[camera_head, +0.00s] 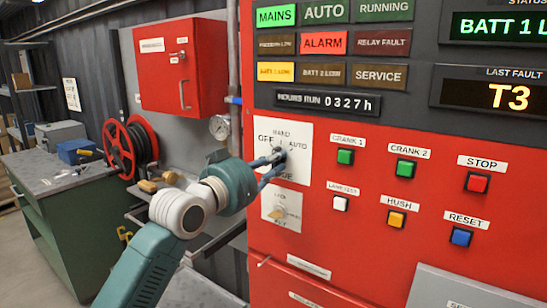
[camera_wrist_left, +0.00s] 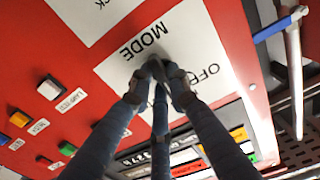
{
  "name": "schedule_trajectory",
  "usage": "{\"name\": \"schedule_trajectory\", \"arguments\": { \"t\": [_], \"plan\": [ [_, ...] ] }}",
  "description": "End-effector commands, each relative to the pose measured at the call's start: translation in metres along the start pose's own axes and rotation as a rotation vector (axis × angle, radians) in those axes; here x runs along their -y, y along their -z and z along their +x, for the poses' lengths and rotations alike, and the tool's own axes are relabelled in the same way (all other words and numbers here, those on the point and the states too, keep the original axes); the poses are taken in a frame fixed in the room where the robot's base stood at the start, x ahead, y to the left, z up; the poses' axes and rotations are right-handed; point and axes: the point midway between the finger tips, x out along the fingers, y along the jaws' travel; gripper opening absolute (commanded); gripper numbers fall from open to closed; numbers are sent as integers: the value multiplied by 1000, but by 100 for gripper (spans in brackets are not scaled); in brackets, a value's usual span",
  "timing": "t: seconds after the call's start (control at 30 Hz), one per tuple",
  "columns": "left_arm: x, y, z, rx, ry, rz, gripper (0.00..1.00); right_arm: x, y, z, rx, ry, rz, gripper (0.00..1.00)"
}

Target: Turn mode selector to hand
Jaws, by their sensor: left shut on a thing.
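The mode selector is a dark knob (camera_head: 281,153) on a white plate (camera_head: 299,132) on the red panel. The plate reads OFF at left, HAND at top and AUTO at right, with MODE partly hidden below. My left gripper (camera_head: 272,162) comes in from the left and is shut on the knob. In the left wrist view its fingers (camera_wrist_left: 158,72) meet over the knob, beside the words MODE and OFF on the plate (camera_wrist_left: 195,38). The fingers hide most of the knob, so I cannot tell which way it points. My right gripper is not in view.
A lower selector (camera_head: 281,212) sits just under the mode plate. Green crank buttons (camera_head: 345,156), a red stop button (camera_head: 477,182) and other buttons lie to the right. A gauge (camera_head: 220,127), pipe and hose reel (camera_head: 131,148) stand left of the panel.

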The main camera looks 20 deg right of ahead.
Motion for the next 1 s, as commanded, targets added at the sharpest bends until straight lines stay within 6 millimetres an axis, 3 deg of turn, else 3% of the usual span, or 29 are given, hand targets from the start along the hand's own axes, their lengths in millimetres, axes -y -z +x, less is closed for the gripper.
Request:
{"name": "schedule_trajectory", "arguments": {
  "t": [0.63,0.67,0.73,1.0],
  "plan": [
    [0,-3,0,5,0,-54,0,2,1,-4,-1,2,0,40],
    [0,-3,0,5,0,-54,21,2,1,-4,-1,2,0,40],
    [0,-3,0,5,0,-54,35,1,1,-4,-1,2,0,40],
    [0,-1,0,2,0,-52,36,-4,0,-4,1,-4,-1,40]
  ]
}}
